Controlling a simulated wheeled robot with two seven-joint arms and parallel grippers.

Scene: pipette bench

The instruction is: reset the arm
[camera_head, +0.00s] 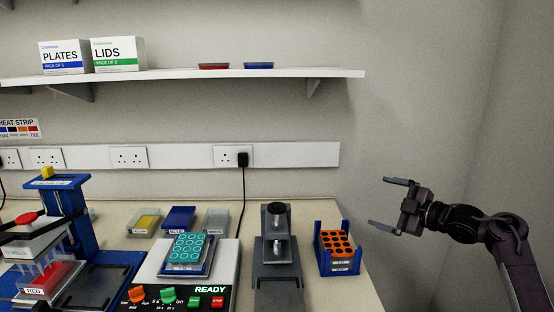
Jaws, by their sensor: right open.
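My right gripper (388,204) is at the right of the head view, off the right edge of the bench. Its two grey fingers are spread wide apart and point left, with nothing between them. My right arm (482,230) comes up from the lower right corner and bends to the left at the wrist. The gripper is to the right of the blue rack with the orange block and touches nothing. My left gripper is not in view.
The bench (352,285) holds a blue rack (339,268) with an orange block, a dark grey stand (278,258), a machine with a READY display (185,280) bearing a teal plate (188,247), and a blue frame (70,215). A shelf (300,74) runs above. Free room surrounds the gripper.

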